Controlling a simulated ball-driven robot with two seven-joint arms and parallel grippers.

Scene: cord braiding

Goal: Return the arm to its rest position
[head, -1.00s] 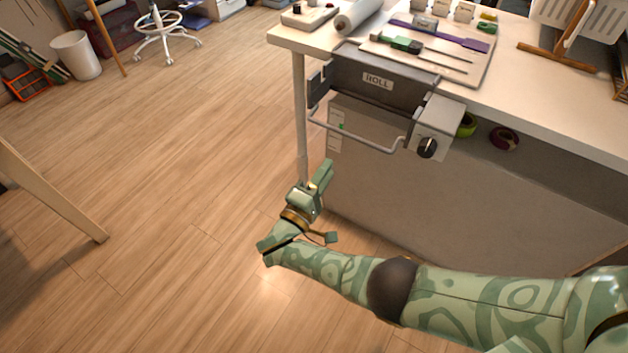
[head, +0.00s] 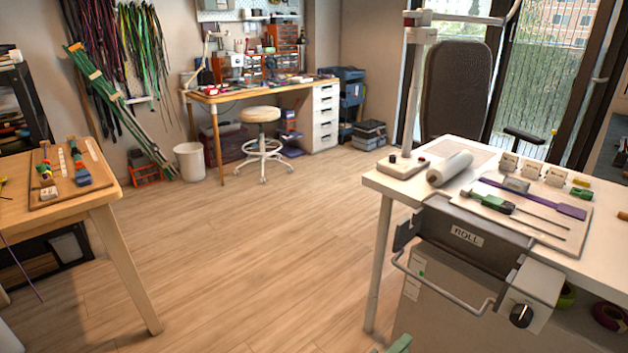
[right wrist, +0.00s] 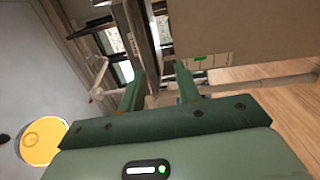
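My right gripper (right wrist: 158,82) shows in the right wrist view with its two green fingers apart. I see nothing gripped between them; grey bars and a panel of the place show behind them. In the head view only a small green tip of my right gripper (head: 399,344) shows at the bottom edge, below the roll unit and beside the white table's leg (head: 376,265). The rest of the right arm is out of the head view. My left gripper is in neither view.
The white table (head: 400,190) with the grey ROLL unit (head: 466,236) and its bar handle stands at right. A wooden table (head: 100,200) stands at left. A stool (head: 262,140) and a white bin (head: 189,161) are farther back. The floor between the tables is clear.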

